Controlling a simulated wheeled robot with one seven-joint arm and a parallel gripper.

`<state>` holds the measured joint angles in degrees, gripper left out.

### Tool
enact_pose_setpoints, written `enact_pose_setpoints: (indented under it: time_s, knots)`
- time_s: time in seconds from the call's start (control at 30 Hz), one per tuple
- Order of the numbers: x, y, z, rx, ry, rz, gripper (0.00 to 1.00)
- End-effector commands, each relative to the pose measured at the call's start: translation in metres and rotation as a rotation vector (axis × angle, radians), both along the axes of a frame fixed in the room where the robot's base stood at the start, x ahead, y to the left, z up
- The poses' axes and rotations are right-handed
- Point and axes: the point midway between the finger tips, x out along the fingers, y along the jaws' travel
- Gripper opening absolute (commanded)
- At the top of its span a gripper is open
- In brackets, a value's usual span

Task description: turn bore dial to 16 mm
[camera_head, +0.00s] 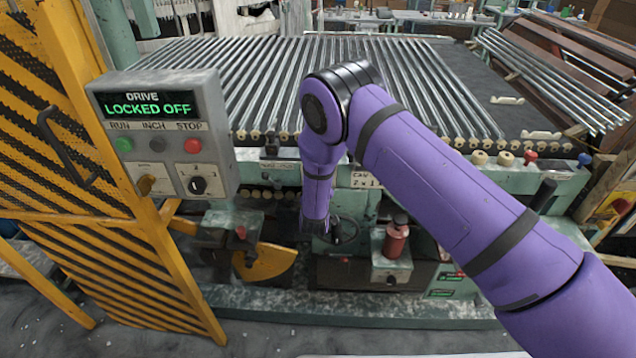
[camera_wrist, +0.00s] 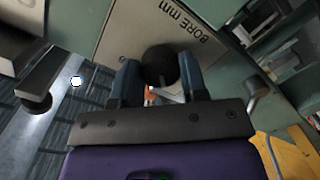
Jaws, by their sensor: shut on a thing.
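The bore dial (camera_wrist: 160,62) is a round black knob in the wrist view, on a pale plate (camera_wrist: 135,28) lettered "BORE mm". My gripper (camera_wrist: 161,78) has one finger on each side of the knob and is shut on it. A small orange-and-white piece shows between the fingers, just below the knob. No scale numbers are readable, so I cannot tell the dial's setting. In the head view my purple arm reaches down to the machine's front and hides the dial; the gripper end is barely visible there.
A control box (camera_head: 165,138) reading "DRIVE LOCKED OFF" stands at left beside a yellow guard (camera_head: 75,150). A red-bodied fitting (camera_head: 396,240) and a dark curved handle (camera_head: 347,232) are close to the right of my arm's end.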

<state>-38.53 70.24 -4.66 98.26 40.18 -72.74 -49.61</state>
Motion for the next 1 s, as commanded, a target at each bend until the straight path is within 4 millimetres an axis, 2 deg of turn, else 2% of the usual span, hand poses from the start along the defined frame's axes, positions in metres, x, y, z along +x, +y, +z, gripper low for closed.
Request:
enact_pose_setpoints:
  time_s: [0.43,0.47,0.53,0.57,0.83,1.0]
  knots:
    - [-0.002,-0.002,-0.003,-0.012,0.007,-0.002,0.16]
    - [-0.002,-0.002,-0.003,-0.012,0.007,-0.002,0.47]
    - [-0.002,-0.001,-0.003,-0.011,0.007,-0.001,0.63]
    - [-0.002,-0.001,-0.003,-0.011,0.006,-0.002,0.65]
    - [-0.002,-0.001,-0.001,-0.009,0.003,-0.001,0.65]
    - [-0.015,0.001,0.000,-0.010,0.005,0.001,0.65]
